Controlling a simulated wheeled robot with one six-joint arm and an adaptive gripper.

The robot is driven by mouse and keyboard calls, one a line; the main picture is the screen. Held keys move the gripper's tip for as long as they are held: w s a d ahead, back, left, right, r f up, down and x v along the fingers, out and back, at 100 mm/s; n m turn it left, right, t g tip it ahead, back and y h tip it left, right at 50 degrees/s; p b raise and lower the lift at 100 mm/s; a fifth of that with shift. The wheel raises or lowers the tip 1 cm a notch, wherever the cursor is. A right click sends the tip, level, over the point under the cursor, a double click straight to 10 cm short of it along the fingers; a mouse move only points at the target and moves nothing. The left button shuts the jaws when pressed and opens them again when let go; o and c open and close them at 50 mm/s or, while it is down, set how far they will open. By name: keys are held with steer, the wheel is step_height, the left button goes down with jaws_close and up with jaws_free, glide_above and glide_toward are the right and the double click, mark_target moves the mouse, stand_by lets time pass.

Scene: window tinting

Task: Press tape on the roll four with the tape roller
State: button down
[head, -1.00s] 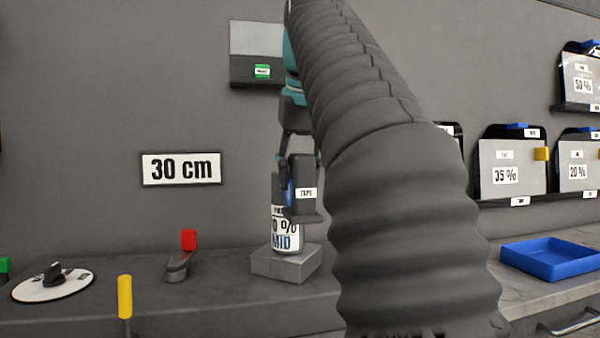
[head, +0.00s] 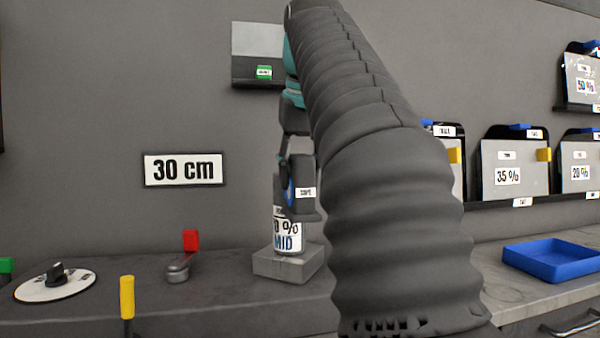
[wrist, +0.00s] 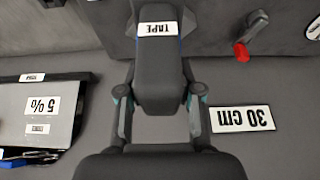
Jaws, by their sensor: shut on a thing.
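My gripper (head: 299,165) is shut on the dark tape roller (head: 304,192), which carries a white TAPE label and a blue part on its side. The tape roller also shows in the wrist view (wrist: 157,75), between my fingers. In the head view it sits at the top of the white upright roll (head: 288,238), whose label reads "0 %" and "MID". The tape roller overlaps the roll's upper part, and I cannot tell whether they touch. The roll stands on a grey block (head: 287,262) on the counter. The wrist view does not show the roll clearly.
A lever with a red knob (head: 190,240), a yellow post (head: 127,297) and a white dial (head: 55,286) are left of the block. A "30 cm" sign (head: 183,169) is on the wall. A blue tray (head: 553,260) and racked film panels (head: 515,165) are right.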

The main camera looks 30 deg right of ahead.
mark_target(306, 161)
steer(key=shift+w+d, duration=0.25)
steer(key=shift+w, duration=0.5)
steer(key=shift+w+d, duration=0.2)
steer(key=shift+w, duration=0.55)
stand_by(1.6)
steer(key=shift+s+a+b, duration=0.25)
steer(key=shift+s+a, duration=0.05)
steer(key=shift+s, duration=0.65)
steer(key=shift+s+a+b, duration=0.25)
steer(key=shift+s+b, duration=0.05)
steer(key=shift+s, duration=0.7)
steer(key=shift+s+a+b, duration=0.25)
steer(key=shift+s+a, duration=0.05)
steer(key=shift+s, duration=0.65)
